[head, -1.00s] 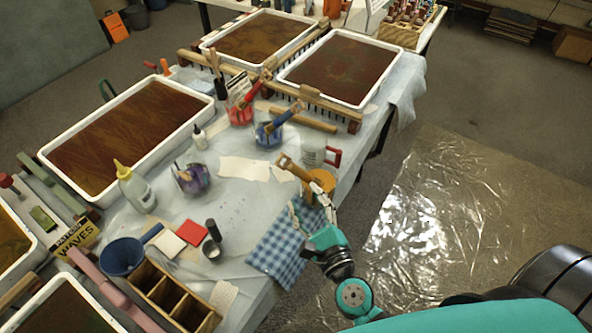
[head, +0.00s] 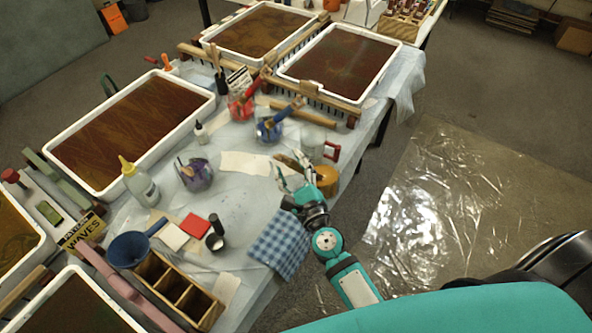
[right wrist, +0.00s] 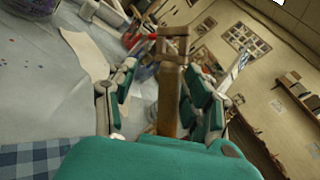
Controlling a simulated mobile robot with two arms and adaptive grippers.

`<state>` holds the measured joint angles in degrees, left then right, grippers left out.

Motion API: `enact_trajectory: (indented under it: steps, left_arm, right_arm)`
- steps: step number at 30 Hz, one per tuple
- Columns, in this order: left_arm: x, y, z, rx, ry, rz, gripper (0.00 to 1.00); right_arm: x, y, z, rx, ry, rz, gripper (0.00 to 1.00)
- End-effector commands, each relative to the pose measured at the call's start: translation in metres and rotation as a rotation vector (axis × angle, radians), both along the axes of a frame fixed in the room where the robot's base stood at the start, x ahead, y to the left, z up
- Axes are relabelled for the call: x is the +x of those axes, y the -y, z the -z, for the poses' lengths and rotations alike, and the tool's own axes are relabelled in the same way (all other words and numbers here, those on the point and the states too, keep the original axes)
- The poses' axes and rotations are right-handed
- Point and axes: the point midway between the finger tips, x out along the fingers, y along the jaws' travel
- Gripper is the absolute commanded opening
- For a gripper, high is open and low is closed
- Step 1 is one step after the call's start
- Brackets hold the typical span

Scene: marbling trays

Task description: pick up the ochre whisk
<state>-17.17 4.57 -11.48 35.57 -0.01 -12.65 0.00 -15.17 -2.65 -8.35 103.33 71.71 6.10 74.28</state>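The ochre whisk's brown handle (head: 301,159) leans out of a pot with ochre colouring (head: 326,180) near the table's right edge. My right gripper (head: 291,181) is beside the pot, its fingers spread. In the right wrist view, the whisk's upright ochre-brown shaft (right wrist: 169,98), with a wooden piece across its top, shows between the two fingers of my right gripper (right wrist: 160,92). Gaps show on both sides of the shaft, so the gripper looks open. The whisk's lower end is hidden. My left gripper is not in view.
A clear mug with a red handle (head: 333,150) stands close behind the pot. Blue (head: 268,132) and red (head: 238,108) pots stand farther back. A checked cloth (head: 279,246) lies in front at the table edge. White trays (head: 213,104) flank the work area.

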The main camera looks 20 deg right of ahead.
Motion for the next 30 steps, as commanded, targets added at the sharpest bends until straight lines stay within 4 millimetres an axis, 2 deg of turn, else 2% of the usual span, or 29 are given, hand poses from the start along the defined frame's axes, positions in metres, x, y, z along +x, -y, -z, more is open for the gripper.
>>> enact_trajectory:
  steps: [1,11,16,30]
  left_arm:
    - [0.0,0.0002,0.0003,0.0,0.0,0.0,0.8]
    - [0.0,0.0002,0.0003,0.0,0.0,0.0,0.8]
    - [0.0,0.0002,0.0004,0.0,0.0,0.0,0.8]
    - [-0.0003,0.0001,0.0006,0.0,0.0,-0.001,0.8]
  right_arm:
    - [-0.0007,-0.0009,0.0021,0.001,-0.005,-0.002,0.47]
    - [-0.0012,-0.0009,0.003,0.001,-0.006,-0.002,0.05]
    - [-0.0014,-0.0013,0.0039,0.003,-0.008,-0.004,0.0]
    - [-0.0022,-0.0023,0.006,0.005,-0.012,-0.006,0.0]
